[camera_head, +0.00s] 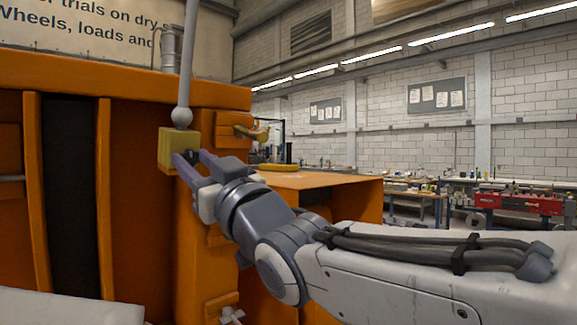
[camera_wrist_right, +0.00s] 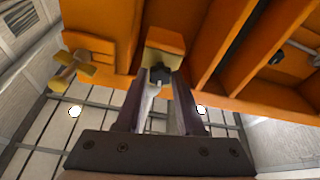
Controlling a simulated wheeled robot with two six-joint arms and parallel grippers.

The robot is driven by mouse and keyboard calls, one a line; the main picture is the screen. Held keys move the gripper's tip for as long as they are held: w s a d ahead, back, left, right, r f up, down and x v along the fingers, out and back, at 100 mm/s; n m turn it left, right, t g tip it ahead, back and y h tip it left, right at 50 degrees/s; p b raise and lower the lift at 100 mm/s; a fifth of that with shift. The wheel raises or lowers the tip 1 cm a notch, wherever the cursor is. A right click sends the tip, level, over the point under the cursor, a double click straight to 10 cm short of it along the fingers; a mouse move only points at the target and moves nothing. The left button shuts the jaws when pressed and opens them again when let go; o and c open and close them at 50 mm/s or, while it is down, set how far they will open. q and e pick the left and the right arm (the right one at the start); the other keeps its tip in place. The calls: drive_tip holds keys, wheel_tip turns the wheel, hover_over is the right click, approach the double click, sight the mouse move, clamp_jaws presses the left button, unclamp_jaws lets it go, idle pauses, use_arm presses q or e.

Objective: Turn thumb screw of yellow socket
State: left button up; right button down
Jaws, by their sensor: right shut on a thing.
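The yellow socket (camera_head: 166,142) is a small block on the orange frame's corner post in the head view, with a grey rod (camera_head: 188,60) rising upright from a ball at its top. Its thumb screw (camera_head: 192,157) is a small dark knob on the side facing my right arm. My right gripper (camera_head: 187,165) has its purple fingers at this knob. In the right wrist view, the dark thumb screw (camera_wrist_right: 160,76) sits between the tips of my right gripper (camera_wrist_right: 161,78), in front of the yellow socket (camera_wrist_right: 165,42). My left gripper is out of view.
A brass wing-shaped fitting (camera_head: 252,133) sticks out of the orange frame (camera_head: 130,75), right of the socket. A lower orange box (camera_head: 325,181) stands behind my right wrist. Workbenches and a red machine (camera_head: 520,201) are far back at the right.

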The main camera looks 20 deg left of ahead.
idle(0.5)
drive_tip(key=c, duration=0.6)
unclamp_jaws()
drive_tip(key=shift+o, duration=0.2)
drive_tip(key=b+v, duration=0.2)
drive_tip(key=v, duration=0.8)
drive_tip(key=shift+d, duration=0.2)
drive_tip(key=shift+s+f, duration=0.1)
drive_tip(key=shift+f, duration=0.05)
